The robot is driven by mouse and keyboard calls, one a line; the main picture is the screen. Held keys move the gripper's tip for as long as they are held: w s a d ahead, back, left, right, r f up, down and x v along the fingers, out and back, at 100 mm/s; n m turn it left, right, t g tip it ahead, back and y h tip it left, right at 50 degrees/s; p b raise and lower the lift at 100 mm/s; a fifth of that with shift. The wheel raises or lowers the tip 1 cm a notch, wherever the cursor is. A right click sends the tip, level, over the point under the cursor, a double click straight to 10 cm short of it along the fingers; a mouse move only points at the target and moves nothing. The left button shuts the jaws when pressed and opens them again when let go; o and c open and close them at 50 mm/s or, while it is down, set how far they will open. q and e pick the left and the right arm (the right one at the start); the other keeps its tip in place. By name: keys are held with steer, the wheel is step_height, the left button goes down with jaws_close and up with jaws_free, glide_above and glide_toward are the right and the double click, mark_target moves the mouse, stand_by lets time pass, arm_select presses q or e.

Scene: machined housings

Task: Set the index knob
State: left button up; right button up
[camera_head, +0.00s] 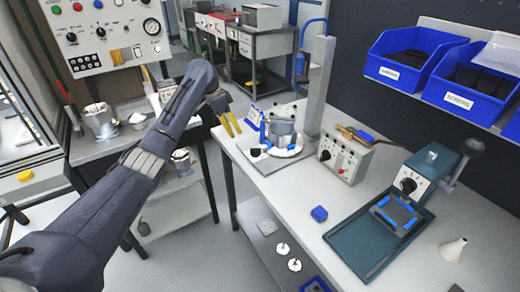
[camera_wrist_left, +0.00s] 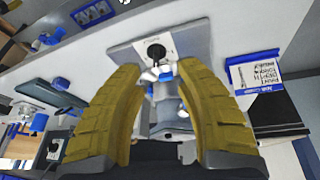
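My left gripper (camera_head: 231,125) is open and empty, above the left edge of the white workbench. Its two yellow fingers also show in the left wrist view (camera_wrist_left: 160,72), spread apart. Beyond the fingertips in that view, a black round knob (camera_wrist_left: 156,52) with a white label sits on a grey plate (camera_wrist_left: 190,38); the fingers do not appear to touch it. A grey cylindrical housing (camera_head: 283,127) stands on a round white base near the gripper in the head view. Other black knobs show on the grey control box (camera_head: 326,155) and the teal device (camera_head: 408,185). Which is the index knob is unclear.
A tall grey column (camera_head: 318,85) rises behind the housing. Blue bins (camera_head: 395,72) sit on a shelf at the back right. A knobbed panel (camera_head: 105,35) is at upper left.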

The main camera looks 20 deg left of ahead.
arm_select(q)
steer(key=m, duration=0.2)
glide_toward(255, 149)
steer(key=x, duration=1)
steer(key=shift+w+f, duration=0.1)
steer(key=shift+w, duration=0.15)
steer(key=shift+o, duration=0.4)
jaws_close()
